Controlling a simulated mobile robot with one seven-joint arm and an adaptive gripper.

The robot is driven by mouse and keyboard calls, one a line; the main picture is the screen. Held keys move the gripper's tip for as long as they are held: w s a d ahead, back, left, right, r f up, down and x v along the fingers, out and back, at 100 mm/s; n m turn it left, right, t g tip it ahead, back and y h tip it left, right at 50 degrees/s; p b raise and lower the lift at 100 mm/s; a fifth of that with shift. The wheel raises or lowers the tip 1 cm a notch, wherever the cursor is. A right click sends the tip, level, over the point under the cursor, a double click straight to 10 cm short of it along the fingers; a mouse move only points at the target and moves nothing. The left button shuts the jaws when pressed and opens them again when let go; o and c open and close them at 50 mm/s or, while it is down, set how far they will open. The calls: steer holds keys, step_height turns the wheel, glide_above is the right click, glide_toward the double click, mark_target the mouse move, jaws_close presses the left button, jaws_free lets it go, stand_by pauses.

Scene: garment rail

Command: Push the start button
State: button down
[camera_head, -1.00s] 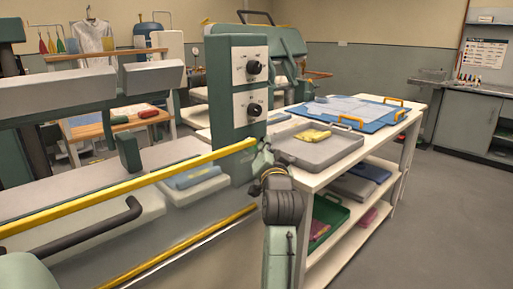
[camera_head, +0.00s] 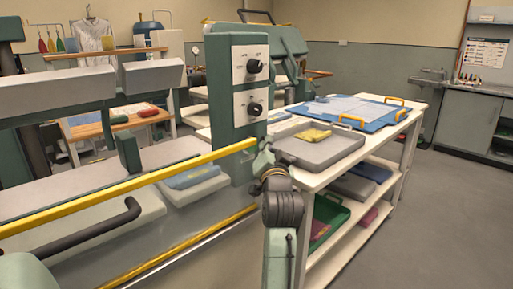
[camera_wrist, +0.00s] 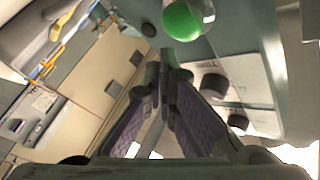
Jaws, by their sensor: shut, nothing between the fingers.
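A round green button (camera_wrist: 182,20) shows at the top of the wrist view, on the grey-green face of a machine; it is cut by the frame's edge. My gripper (camera_wrist: 165,58) is shut and empty, its fingertips close below the button in that picture. I cannot tell whether they touch it. In the head view my gripper (camera_head: 263,157) is beside the lower end of the machine's control column (camera_head: 238,95). The green button does not show there.
The column carries two black knobs, an upper one (camera_head: 254,66) and a lower one (camera_head: 254,109). A yellow bar (camera_head: 130,187) runs left from it. A white table (camera_head: 310,180) with a grey tray (camera_head: 290,150) stands at right. Open floor (camera_head: 440,220) lies beyond.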

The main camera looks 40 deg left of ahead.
mark_target(256, 146)
steer(key=shift+s+a+f+n+g, duration=0.25)
steer(key=shift+s+a+f, duration=0.15)
steer(key=shift+a, duration=0.2)
steer(key=shift+s+a+f+n+g, duration=0.15)
steer(key=shift+s+a+f+g, duration=0.1)
steer(key=shift+s+a+f, duration=0.25)
steer(key=d, duration=0.4)
steer(key=shift+s+d, duration=0.15)
steer(key=shift+d, duration=0.1)
steer(key=shift+d+r, duration=0.1)
steer(key=shift+d, duration=0.05)
